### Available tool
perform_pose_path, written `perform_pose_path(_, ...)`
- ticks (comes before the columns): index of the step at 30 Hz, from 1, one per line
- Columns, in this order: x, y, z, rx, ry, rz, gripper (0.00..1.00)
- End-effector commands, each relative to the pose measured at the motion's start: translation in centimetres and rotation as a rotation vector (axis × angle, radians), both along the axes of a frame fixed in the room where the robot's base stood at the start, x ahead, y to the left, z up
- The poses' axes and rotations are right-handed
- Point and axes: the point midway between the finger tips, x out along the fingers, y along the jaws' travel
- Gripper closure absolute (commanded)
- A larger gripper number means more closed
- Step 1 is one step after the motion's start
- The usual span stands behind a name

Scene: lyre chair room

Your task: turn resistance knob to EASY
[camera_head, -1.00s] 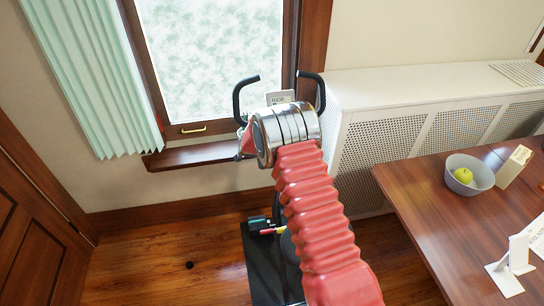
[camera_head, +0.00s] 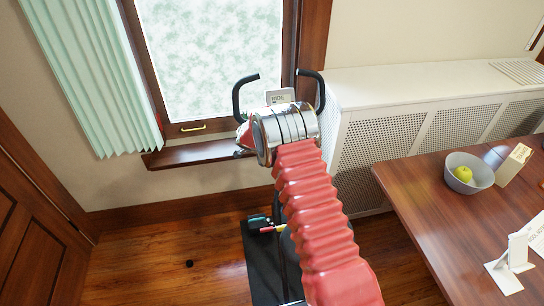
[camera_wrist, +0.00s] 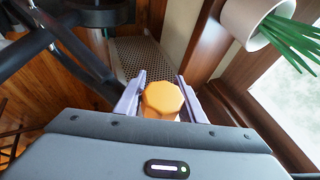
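The orange octagonal resistance knob (camera_wrist: 162,100) sits in the middle of the wrist view, between the two pale fingers of my gripper (camera_wrist: 160,92). One finger is on each side, very close to it; I cannot tell whether they touch it. No EASY mark or pointer on the knob is readable. In the head view my wrist and red arm hide the knob and fingers. The exercise bike shows there by its black curved handlebars (camera_head: 238,97) and a small sign card (camera_head: 280,96) between them.
A white pot with green leaves (camera_wrist: 247,22) is at the wrist view's upper right. In the head view, a white radiator cover (camera_head: 400,90) stands right of the bike, with a wooden table (camera_head: 425,205) and grey bowl (camera_head: 480,172) in front. Floor at left is mostly clear.

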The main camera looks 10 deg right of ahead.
Motion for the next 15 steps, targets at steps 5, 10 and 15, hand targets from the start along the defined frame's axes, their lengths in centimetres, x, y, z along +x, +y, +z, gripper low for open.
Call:
perform_pose_path(5, -0.09, -0.07, -0.13, -0.001, 0.002, -0.001, 0.52)
perform_pose_path(10, 0.0, -0.02, -0.02, 0.0, 0.0, -0.001, 0.47)
perform_pose_path(15, 0.02, 0.04, 0.11, 0.002, -0.002, -0.001, 0.47)
